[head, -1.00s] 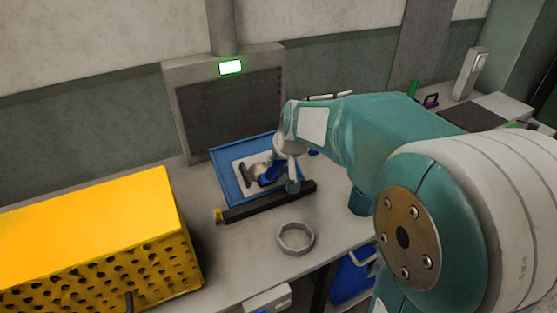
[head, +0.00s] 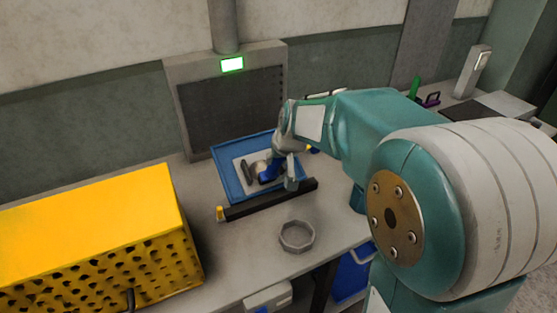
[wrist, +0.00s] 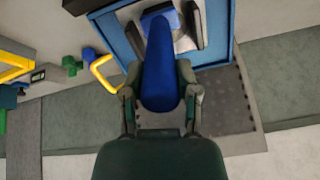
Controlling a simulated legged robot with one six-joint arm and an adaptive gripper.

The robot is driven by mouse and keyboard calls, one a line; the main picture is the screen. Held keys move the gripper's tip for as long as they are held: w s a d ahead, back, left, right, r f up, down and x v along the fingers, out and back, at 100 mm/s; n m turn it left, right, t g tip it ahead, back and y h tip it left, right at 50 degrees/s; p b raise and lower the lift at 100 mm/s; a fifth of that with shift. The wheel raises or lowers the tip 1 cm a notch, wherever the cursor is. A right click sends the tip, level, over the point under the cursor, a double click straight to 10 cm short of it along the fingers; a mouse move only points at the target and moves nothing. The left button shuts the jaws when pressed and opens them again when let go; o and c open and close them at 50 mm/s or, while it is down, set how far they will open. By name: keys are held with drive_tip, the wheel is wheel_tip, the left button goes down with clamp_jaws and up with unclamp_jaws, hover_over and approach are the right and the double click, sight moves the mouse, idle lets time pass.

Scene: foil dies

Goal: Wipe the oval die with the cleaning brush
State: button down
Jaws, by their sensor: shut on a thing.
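My gripper (wrist: 162,100) is shut on the blue handle of the cleaning brush (wrist: 160,65). In the head view the brush (head: 269,175) is low over the blue tray (head: 228,183), partly hidden by my gripper. The tray holds a pale mat with dark, narrow pieces on it. A small rounded, tan-grey thing (head: 259,167) lies beside the brush; it may be the oval die, but its shape is too small to tell. The brush's far end reaches over the tray in the wrist view; whether its bristles touch anything is hidden.
A black bar (head: 265,202) lies along the tray's near edge. A grey ring-shaped dish (head: 297,236) stands in front of it. A yellow perforated box (head: 90,235) fills the left. A grey panel with a green light (head: 232,64) stands behind the tray.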

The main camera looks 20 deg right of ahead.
drive_tip(key=shift+w+a+r, duration=0.6)
drive_tip(key=shift+w+r, duration=1.15)
drive_tip(key=shift+w, duration=1.25)
drive_tip(key=shift+s+d+f, duration=0.2)
drive_tip(key=shift+s+f, duration=0.4)
drive_tip(key=shift+s, duration=0.5)
drive_tip(key=shift+s+d+f, duration=0.25)
drive_tip(key=shift+s+f, duration=0.4)
drive_tip(key=shift+s, duration=0.4)
drive_tip(key=shift+s+d+f, duration=0.2)
drive_tip(key=shift+s+f, duration=0.4)
drive_tip(key=shift+s, duration=0.5)
drive_tip(key=shift+r, duration=0.1)
drive_tip(key=shift+v, duration=2.95)
drive_tip(key=v, duration=0.3)
